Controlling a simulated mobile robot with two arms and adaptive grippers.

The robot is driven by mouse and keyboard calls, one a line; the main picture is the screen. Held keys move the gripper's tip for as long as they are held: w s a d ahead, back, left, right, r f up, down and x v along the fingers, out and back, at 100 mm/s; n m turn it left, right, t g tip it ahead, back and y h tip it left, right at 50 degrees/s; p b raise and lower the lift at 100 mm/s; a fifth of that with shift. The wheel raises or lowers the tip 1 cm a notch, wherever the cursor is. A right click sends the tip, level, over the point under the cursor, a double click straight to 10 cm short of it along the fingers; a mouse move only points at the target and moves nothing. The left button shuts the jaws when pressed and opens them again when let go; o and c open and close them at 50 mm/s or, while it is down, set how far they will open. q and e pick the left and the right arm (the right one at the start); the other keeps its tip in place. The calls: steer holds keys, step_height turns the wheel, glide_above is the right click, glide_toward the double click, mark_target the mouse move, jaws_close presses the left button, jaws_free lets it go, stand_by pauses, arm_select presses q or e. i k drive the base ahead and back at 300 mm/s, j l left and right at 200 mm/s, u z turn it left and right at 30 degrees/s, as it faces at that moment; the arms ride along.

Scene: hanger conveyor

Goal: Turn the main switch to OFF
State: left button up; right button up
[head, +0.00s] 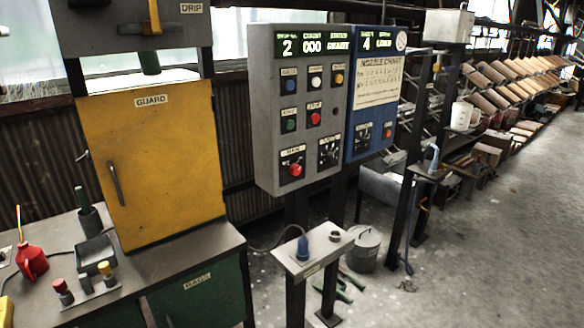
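A grey control panel (262,100) stands in the middle of the head view, with a blue panel (377,135) joined on its right. At the grey panel's lower left is a red rotary knob (295,170) on a black plate; the small label above it seems to read MAIN. Its OFF and ON marks are too small to read, so I cannot tell its setting. A similar black knob (329,152) is to its right. Several coloured buttons sit above, including a red one (315,118). Neither of my grippers is in view, and nothing covers the panel front.
A yellow guard door (155,160) and a bench (160,265) with a red oil can (31,260) stand on the left. A small stand (325,246) with a blue nozzle is below the panel. A bucket (364,250) is behind it. Concrete floor lies open at right.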

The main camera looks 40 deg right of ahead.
mark_target(294, 169)
steer(key=z, duration=1.25)
